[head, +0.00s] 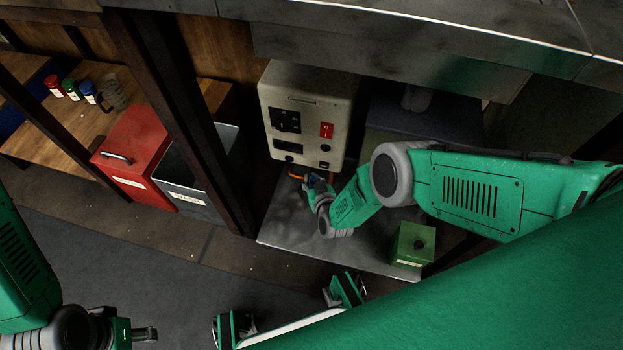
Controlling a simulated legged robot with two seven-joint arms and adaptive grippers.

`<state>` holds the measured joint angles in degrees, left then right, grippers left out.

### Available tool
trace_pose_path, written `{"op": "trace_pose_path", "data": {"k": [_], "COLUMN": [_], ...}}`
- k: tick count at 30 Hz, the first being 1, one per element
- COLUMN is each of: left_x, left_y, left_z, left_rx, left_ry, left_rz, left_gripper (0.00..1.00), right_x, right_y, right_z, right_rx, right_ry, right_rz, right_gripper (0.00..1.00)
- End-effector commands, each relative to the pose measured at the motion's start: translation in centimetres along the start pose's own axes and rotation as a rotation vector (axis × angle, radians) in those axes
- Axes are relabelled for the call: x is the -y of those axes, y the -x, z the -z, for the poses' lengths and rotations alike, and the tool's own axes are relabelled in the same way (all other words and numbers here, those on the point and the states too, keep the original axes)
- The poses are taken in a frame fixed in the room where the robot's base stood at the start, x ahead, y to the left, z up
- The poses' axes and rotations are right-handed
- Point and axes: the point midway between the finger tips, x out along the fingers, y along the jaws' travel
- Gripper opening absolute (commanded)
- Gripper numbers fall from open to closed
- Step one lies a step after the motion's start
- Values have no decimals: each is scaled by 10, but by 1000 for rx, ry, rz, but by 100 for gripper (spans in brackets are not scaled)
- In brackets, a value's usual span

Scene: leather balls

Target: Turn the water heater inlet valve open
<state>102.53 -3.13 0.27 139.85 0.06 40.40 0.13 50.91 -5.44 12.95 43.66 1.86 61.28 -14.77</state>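A beige box-shaped unit (304,80), which looks like the water heater, stands under the bench with a black socket panel, a red switch and dark knobs on its front. A small orange part (296,177), possibly the inlet valve or its pipe, shows just below its lower front edge. My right gripper (312,182) is at or beside this orange part. Its fingers are small and dark, so I cannot tell contact or whether they are shut. My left gripper (146,334) is low at the bottom left, far from the unit, and its finger state is unclear.
A metal plate (285,225) lies below the unit, with a green box (412,245) at its right. A dark post (190,120), an open grey bin (190,180) and a red box (135,150) stand to the left. The bench edge (400,30) overhangs above.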

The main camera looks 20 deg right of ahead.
Motion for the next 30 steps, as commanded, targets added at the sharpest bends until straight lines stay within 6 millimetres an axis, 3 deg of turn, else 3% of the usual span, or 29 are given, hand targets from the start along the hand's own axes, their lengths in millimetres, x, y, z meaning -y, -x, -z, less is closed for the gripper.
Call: {"op": "trace_pose_path", "data": {"k": [14, 30], "left_x": [0, 0], "left_y": [0, 0], "left_z": [0, 0], "left_rx": [0, 0], "left_ry": [0, 0], "left_rz": [0, 0], "left_gripper": [40, 40], "right_x": [5, 27], "right_y": [-1, -16], "right_z": [0, -1], "right_rx": [33, 245], "right_ry": [42, 332], "right_rz": [-17, -137], "right_gripper": [0, 0]}}
